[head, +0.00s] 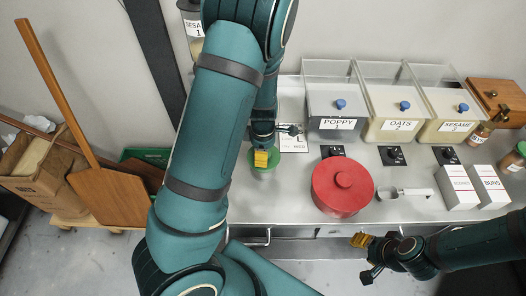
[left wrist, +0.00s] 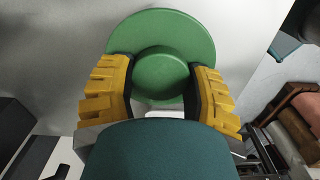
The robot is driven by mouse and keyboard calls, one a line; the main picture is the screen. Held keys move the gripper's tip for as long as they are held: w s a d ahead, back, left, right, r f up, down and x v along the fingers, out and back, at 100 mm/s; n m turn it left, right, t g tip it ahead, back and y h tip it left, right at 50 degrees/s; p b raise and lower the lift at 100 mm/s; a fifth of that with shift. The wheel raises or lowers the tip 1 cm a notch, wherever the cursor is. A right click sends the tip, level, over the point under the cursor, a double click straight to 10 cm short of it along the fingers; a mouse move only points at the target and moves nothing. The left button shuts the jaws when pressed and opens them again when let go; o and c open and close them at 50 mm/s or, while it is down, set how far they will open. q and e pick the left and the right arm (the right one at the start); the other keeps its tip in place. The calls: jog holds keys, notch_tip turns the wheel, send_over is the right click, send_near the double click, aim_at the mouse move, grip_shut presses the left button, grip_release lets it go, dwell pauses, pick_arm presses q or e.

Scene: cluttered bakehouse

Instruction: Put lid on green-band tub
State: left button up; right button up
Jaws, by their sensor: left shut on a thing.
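The green lid (left wrist: 160,28) is a round disc with a raised knob. My left gripper (left wrist: 160,85) is shut on the knob, one yellow finger on each side. In the head view the left gripper (head: 262,158) points down over the counter's front left, with the green lid (head: 266,167) at its fingertips. Whether the lid is touching anything below cannot be told. I cannot make out the green-band tub; the arm and lid hide part of that area. My right gripper (head: 361,240) hangs in front of the counter's edge, apart from everything; its opening is unclear.
A red lidded pot (head: 342,188) stands right of the left gripper. Clear bins labelled poppy (head: 337,104), oats and sesame line the back. A wooden peel (head: 110,190) leans at left.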

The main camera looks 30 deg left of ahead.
pick_arm(q)
jog(key=shift+f, duration=0.2)
jog(key=o, duration=1.3)
jog(key=shift+c, duration=0.2)
jog(key=shift+r, duration=0.1)
jog(key=shift+r+p, duration=0.6)
jog(key=shift+r, duration=3.35)
